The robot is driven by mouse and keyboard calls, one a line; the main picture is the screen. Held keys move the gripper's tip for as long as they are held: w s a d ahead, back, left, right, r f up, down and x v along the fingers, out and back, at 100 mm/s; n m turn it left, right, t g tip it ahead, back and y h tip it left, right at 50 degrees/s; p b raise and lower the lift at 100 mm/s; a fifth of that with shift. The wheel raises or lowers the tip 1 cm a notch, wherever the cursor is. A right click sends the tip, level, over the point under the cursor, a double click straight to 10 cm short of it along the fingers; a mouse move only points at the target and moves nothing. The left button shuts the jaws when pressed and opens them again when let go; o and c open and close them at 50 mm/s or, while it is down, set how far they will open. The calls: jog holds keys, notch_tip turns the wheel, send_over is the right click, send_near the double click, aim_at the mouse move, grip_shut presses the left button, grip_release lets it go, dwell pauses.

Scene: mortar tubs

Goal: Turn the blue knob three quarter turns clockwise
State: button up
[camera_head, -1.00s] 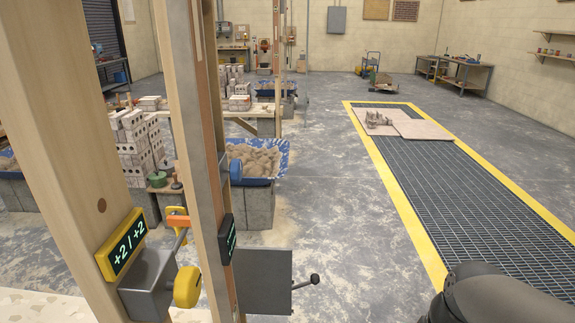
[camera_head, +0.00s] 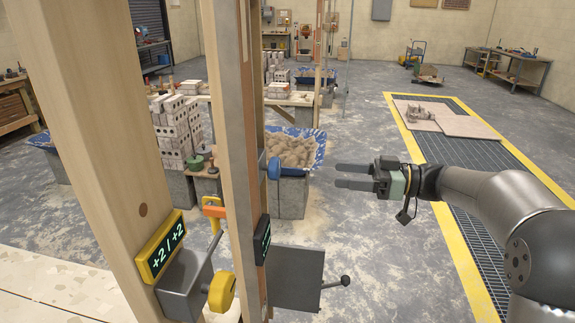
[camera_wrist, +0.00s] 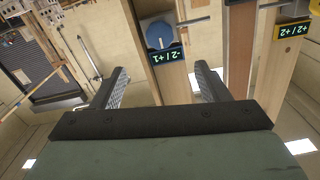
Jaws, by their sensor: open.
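The blue knob (camera_head: 273,168) sits on the side of the wooden post (camera_head: 226,110), facing right. In the wrist view the blue knob (camera_wrist: 160,35) shows as a round face with a lighter stripe or ridge. A small dark display (camera_wrist: 168,54) beside it seems to read -2 and +1. My gripper (camera_head: 340,175) is open and empty, pointing left at about the knob's height, with a clear gap between fingertips and knob. In the wrist view the knob lies beyond and between the fingertips of my gripper (camera_wrist: 160,72).
A yellow knob (camera_head: 221,291), an orange handle (camera_head: 214,211) and a yellow-framed +2 / +2 display (camera_head: 162,247) are on the nearer posts. A grey box (camera_head: 295,278) with a ball-ended lever (camera_head: 345,281) sits below. A blue-lined mortar tub (camera_head: 318,150) stands behind.

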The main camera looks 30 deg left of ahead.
aim_at(279, 169)
jog(key=p+x, duration=0.4)
jog(key=x, duration=0.9)
jog(key=shift+s+a, duration=0.1)
jog(key=shift+a, duration=0.2)
jog(key=shift+c, duration=0.3)
jog(key=c, duration=0.9)
